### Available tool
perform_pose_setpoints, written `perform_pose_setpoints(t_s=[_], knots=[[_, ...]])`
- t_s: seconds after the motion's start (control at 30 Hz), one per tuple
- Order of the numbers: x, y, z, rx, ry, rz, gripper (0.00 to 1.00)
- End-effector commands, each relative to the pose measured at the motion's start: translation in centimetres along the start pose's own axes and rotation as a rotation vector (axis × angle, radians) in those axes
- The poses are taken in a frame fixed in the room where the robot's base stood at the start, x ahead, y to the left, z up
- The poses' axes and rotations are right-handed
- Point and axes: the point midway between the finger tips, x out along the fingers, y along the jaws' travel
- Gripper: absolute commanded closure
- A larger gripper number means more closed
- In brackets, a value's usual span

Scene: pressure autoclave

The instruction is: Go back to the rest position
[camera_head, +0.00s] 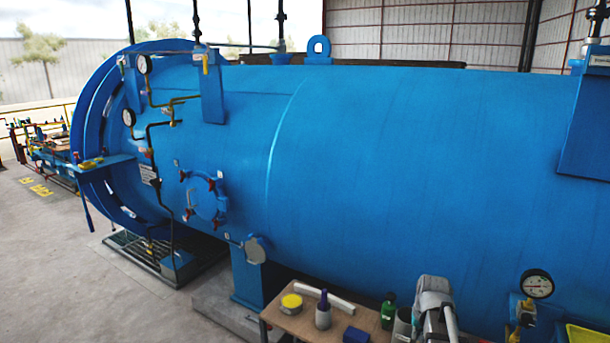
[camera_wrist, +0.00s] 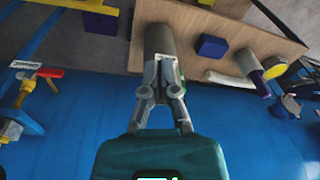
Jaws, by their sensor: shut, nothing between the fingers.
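My gripper (camera_wrist: 167,68) shows in the middle of the wrist view. Its two grey fingers are drawn together at the tips, with nothing held between them. A grey cylinder (camera_wrist: 159,38) stands on the wooden table just beyond the fingertips in that picture; I cannot tell the gap between them. In the head view, my arm (camera_head: 436,305) shows at the bottom, in front of the large blue autoclave (camera_head: 400,150). The fingers cannot be made out there.
The wooden table (camera_head: 291,324) holds a yellow-topped tin (camera_head: 291,302), a dark-topped bottle (camera_head: 323,312), a white bar (camera_head: 328,298), a blue box (camera_head: 356,335) and a green bottle (camera_head: 388,312). A pressure gauge (camera_head: 537,284) and valve stand right of my arm. Open floor lies left.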

Motion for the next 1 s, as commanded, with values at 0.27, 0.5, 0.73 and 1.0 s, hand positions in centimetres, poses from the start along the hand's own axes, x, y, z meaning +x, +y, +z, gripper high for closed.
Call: perform_pose_setpoints(t_s=[0.27,0.5,0.73,1.0], knots=[[-0.5,-7.2,7.5,-0.126,-0.072,0.01,1.0],[-0.9,-10.8,12.2,-0.205,-0.117,0.023,1.0],[-1.1,-11.8,13.7,-0.23,-0.133,0.028,1.0],[-1.1,-11.9,13.6,-0.23,-0.133,0.028,1.0]])
